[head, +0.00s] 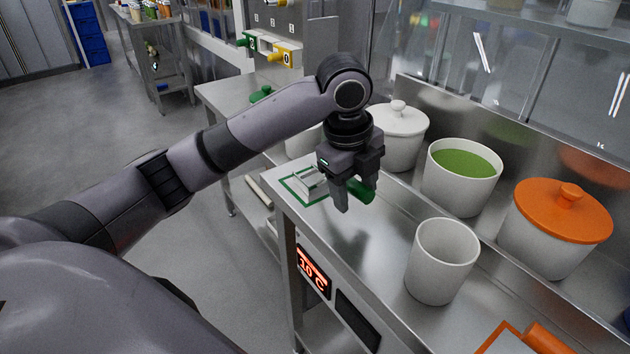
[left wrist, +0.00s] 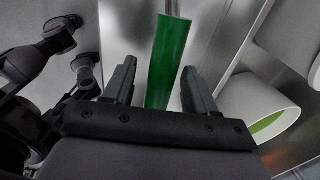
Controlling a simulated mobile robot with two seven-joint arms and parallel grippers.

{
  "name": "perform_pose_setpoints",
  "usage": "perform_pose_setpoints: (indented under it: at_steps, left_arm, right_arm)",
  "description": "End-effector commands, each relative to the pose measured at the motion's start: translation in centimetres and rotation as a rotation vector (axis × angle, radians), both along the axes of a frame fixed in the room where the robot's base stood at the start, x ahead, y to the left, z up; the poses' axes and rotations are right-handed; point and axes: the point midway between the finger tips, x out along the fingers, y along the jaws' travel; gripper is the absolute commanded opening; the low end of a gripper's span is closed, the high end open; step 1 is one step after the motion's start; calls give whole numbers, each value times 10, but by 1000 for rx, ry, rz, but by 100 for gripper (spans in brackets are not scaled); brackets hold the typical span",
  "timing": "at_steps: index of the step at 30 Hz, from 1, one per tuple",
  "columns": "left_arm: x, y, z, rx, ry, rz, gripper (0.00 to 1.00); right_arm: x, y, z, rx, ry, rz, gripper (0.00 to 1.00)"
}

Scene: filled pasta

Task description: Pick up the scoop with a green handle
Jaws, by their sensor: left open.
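The scoop with a green handle lies on the steel counter. In the head view its green handle (head: 360,191) shows between and behind my left fingers, and its metal scoop end (head: 308,181) lies over a green-outlined marking. My left gripper (head: 354,204) points down at the handle, open. In the left wrist view the green handle (left wrist: 167,62) runs between the two spread fingers of the left gripper (left wrist: 159,66), with a visible gap on each side. The metal shaft shows at the top edge. My right gripper is not in view.
A white empty pot (head: 442,262) stands front right of the gripper. Behind are a white lidded pot (head: 398,140), a pot with green contents (head: 460,185) and an orange-lidded pot (head: 545,235). An orange handle (head: 547,338) lies near the bottom edge. The counter between is bare.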

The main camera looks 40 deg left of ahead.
Motion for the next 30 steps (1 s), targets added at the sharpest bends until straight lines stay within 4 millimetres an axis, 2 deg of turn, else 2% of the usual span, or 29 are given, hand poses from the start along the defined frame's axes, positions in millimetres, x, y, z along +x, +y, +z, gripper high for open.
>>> perform_pose_setpoints:
  at_steps: [3, 5, 6, 8, 9, 17, 22, 26, 30]
  left_arm:
    - [0, 0, 0, 0, 0, 0, 56]
    - [0, 0, 0, 0, 0, 0, 40]
    - [0, 0, 0, 0, 0, 0, 27]
    - [0, 0, 1, 0, 0, 0, 8]
    - [0, 0, 1, 0, 0, 0, 2]
    - [0, 0, 2, -1, -2, 0, 2]
    - [1, 0, 10, -1, -3, 0, 2]
    - [1, 0, 27, -1, -5, 0, 2]
    - [1, 0, 58, -2, -8, 1, 2]
  right_arm:
    - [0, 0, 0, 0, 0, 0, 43]
    - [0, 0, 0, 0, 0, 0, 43]
    - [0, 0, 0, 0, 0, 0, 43]
    - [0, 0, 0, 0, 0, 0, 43]
    - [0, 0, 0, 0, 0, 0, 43]
    - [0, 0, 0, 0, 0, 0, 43]
    - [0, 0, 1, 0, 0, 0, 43]
    - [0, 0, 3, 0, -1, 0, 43]
    - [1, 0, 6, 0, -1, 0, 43]
